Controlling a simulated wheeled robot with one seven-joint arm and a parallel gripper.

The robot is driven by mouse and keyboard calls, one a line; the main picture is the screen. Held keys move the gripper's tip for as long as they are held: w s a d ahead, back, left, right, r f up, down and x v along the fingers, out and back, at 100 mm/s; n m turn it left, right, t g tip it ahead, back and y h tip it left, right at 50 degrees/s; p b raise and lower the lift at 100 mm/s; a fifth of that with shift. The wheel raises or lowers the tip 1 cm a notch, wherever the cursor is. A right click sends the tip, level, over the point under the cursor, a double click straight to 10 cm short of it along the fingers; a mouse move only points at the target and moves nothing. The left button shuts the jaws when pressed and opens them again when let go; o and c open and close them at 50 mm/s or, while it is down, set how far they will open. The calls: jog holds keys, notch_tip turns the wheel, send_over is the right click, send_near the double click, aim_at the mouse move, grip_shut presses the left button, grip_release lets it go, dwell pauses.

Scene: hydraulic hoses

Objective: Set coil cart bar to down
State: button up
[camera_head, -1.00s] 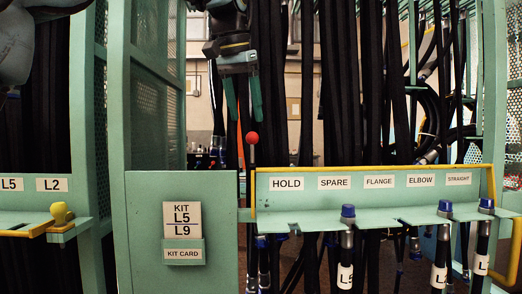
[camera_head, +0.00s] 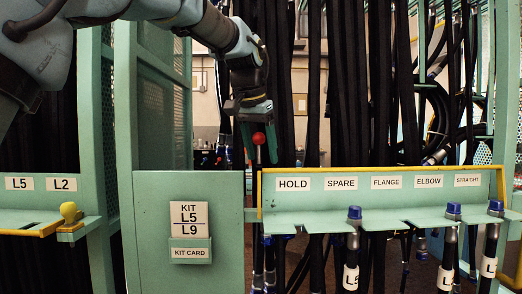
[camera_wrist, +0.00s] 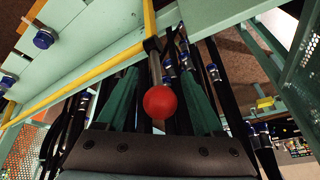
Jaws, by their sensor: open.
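A red ball knob (camera_head: 258,138) tops a short upright lever at the left end of the labelled rack. In the wrist view the red knob (camera_wrist: 160,102) sits on a grey rod, which runs to a black joint (camera_wrist: 152,45) beside a yellow bar (camera_wrist: 95,72). I cannot tell for sure which part is the coil cart bar. My gripper (camera_head: 260,158) points down with its green fingers either side of the knob. In the wrist view the fingers of my gripper (camera_wrist: 159,85) are apart, with visible gaps to the knob.
The green rack (camera_head: 350,205) carries labels from HOLD to STRAIGHT, with several blue-capped hoses below. A green panel with a kit card (camera_head: 190,252) stands left of the lever. A yellow knob (camera_head: 69,211) is farther left. Black hoses (camera_head: 350,80) hang close behind my gripper.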

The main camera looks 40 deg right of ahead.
jog(key=shift+c, duration=0.4)
grip_shut()
dwell(0.9)
